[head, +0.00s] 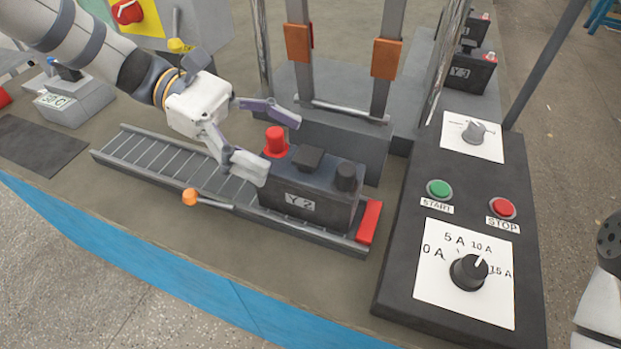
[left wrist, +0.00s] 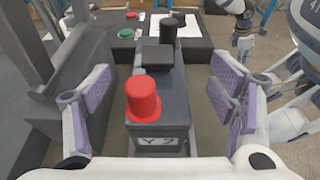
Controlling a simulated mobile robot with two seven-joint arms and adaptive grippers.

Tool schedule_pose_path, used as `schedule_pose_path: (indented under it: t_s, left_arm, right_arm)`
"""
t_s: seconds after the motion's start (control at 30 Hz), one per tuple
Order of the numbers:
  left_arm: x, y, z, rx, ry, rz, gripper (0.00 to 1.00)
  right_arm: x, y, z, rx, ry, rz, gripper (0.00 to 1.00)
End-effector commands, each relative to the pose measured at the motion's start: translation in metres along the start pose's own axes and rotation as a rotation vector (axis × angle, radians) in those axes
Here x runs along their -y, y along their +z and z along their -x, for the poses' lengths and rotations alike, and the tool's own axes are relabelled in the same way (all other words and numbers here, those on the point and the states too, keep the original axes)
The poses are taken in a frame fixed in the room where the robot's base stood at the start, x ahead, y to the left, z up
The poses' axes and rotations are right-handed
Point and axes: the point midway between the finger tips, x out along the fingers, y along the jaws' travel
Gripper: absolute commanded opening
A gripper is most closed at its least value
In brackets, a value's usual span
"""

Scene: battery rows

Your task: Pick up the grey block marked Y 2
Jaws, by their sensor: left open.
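The grey block marked Y 2 (head: 310,195) sits upright at the right end of a roller track, beside a red end stop. It has a red post, a raised dark cap and a black post on top. My left gripper (head: 277,143) is open over its left end, one finger on the far side and one on the near side. In the left wrist view the block (left wrist: 157,115) stands between the two purple-padded fingers (left wrist: 160,112), with a visible gap on each side. The block's far side is hidden in the head view.
The roller track (head: 150,160) has an orange-knobbed lever (head: 190,197) on its near side. A dark control panel (head: 400,250) with buttons and a dial stands to the right. Upright posts with orange clamps (head: 386,58) rise behind the block. More dark blocks (head: 470,72) stand farther back.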

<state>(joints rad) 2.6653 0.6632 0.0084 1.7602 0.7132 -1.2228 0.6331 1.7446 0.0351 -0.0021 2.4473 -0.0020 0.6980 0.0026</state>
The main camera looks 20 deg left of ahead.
Motion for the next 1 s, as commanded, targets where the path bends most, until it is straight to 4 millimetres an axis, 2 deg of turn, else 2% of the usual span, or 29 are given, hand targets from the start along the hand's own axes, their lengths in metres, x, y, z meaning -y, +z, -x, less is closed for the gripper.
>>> schedule_pose_path:
  t_s: [0.3, 0.57, 0.67, 0.9, 0.93, 1.0]
  left_arm:
    - [0.001, -0.006, -0.052, -0.003, -0.002, 0.001, 0.78]
    - [0.000, -0.005, -0.058, -0.002, 0.001, -0.002, 0.78]
    - [0.000, -0.005, -0.058, -0.002, 0.001, -0.002, 0.59]
    - [0.000, -0.005, -0.058, -0.002, 0.000, -0.003, 0.05]
    - [0.000, -0.005, -0.058, -0.002, 0.000, -0.003, 0.00]
    - [0.000, -0.003, -0.058, 0.004, 0.000, -0.005, 0.00]
  right_arm:
    - [0.000, 0.001, -0.004, 0.006, 0.000, 0.000, 0.00]
    - [0.000, 0.001, -0.003, 0.006, 0.000, 0.000, 0.00]
    - [0.000, 0.001, -0.003, 0.006, 0.000, 0.000, 0.00]
    - [0.000, 0.001, -0.003, 0.006, 0.000, 0.001, 0.00]
    - [0.000, 0.001, -0.003, 0.006, 0.000, 0.001, 0.00]
    - [0.000, 0.001, -0.003, 0.006, 0.000, 0.001, 0.00]
